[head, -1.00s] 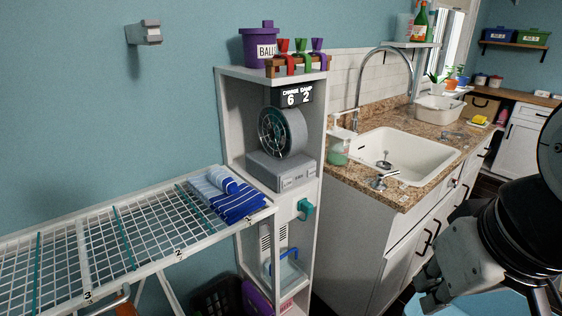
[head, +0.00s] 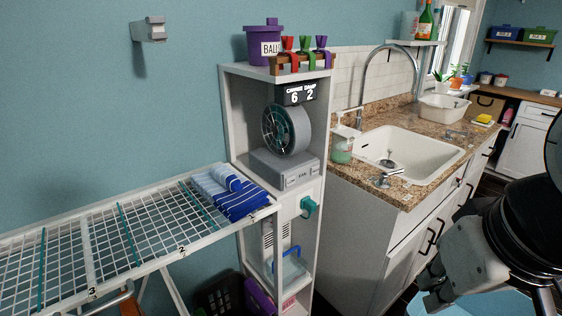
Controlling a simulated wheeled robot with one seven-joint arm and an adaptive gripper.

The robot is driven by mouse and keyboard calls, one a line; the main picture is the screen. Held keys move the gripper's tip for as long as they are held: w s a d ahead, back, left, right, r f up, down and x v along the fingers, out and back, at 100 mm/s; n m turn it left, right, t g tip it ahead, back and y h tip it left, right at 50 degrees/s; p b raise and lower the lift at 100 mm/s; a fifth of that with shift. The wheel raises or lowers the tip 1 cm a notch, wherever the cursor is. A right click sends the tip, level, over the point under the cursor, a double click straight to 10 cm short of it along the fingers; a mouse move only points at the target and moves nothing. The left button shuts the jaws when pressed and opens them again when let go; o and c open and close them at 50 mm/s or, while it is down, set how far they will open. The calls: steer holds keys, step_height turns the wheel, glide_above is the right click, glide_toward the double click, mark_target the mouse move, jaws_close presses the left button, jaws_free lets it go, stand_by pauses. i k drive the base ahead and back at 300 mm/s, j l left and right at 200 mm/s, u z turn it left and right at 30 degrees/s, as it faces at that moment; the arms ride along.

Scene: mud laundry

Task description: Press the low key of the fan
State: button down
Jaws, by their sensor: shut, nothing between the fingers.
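The grey fan (head: 287,130) stands in the upper opening of a white shelf tower, its round guard facing front-left. Its block-shaped base (head: 284,170) has a front panel with a FAN label (head: 303,177) and small marks or keys beside it. The keys are too small to read, so I cannot tell which is low. My gripper (head: 432,282) is at the lower right, in front of the sink cabinet, pointing down-left. It is shut and empty, well apart from the fan. Its fingertips are small and partly unclear.
A white drying rack (head: 140,232) with folded blue towels (head: 232,195) reaches to the tower's front left. A teal knob (head: 309,207) sticks out below the fan. The sink counter (head: 405,193) stands right of the tower. A number sign (head: 295,95) hangs above the fan.

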mark_target(290, 180)
steer(key=j+z, duration=0.75)
steer(key=j, duration=0.25)
steer(key=k+j+z, duration=0.1)
steer(key=j+z, duration=0.3)
steer(key=k+j+z, duration=0.15)
steer(key=j+z, duration=0.2)
steer(key=j, duration=0.2)
